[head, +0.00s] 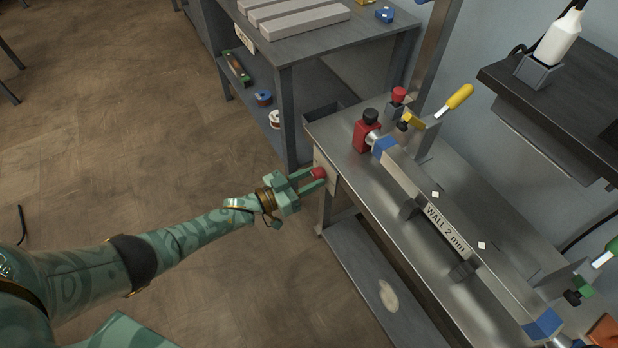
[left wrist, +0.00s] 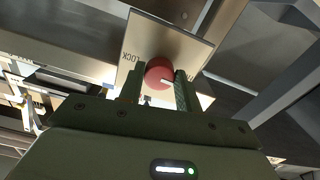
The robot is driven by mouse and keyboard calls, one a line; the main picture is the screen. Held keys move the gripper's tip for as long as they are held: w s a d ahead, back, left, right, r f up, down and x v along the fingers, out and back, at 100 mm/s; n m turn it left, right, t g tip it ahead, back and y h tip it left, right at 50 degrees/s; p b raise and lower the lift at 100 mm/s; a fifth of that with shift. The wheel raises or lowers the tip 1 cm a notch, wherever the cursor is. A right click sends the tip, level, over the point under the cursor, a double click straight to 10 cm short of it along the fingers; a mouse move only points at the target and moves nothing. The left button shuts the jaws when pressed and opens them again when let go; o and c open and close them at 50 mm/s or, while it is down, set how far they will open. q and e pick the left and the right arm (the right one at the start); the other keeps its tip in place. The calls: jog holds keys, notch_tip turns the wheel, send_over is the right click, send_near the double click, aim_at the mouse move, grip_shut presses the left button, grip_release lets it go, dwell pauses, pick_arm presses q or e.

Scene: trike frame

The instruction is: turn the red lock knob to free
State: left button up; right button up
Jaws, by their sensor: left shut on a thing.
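The red lock knob (head: 318,173) sits on a pale plate (head: 326,160) at the near left end of the metal bench. In the left wrist view the red knob (left wrist: 159,75) shows a white mark at its lower right, and the plate (left wrist: 190,48) carries the lettering "LOCK" at its left. My left gripper (head: 314,180) is shut on the knob, with one finger on each side of it. The left gripper also shows in the left wrist view (left wrist: 160,88). My right gripper is not in view.
A grey shelf unit (head: 285,95) stands just behind the knob. The floor (head: 130,130) at left is mostly clear.

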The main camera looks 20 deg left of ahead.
pick_arm(q)
jog(key=shift+s+a+f+n, duration=0.1)
jog(key=shift+f+n, duration=0.05)
jog(key=shift+n, duration=0.15)
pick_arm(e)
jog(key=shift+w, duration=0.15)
pick_arm(q)
jog(key=o, duration=1)
jog(key=shift+s+a, duration=0.25)
jog(key=p+v, duration=0.3)
jog(key=v, duration=1.2)
jog(key=shift+s+a, duration=0.15)
jog(key=shift+s, duration=0.05)
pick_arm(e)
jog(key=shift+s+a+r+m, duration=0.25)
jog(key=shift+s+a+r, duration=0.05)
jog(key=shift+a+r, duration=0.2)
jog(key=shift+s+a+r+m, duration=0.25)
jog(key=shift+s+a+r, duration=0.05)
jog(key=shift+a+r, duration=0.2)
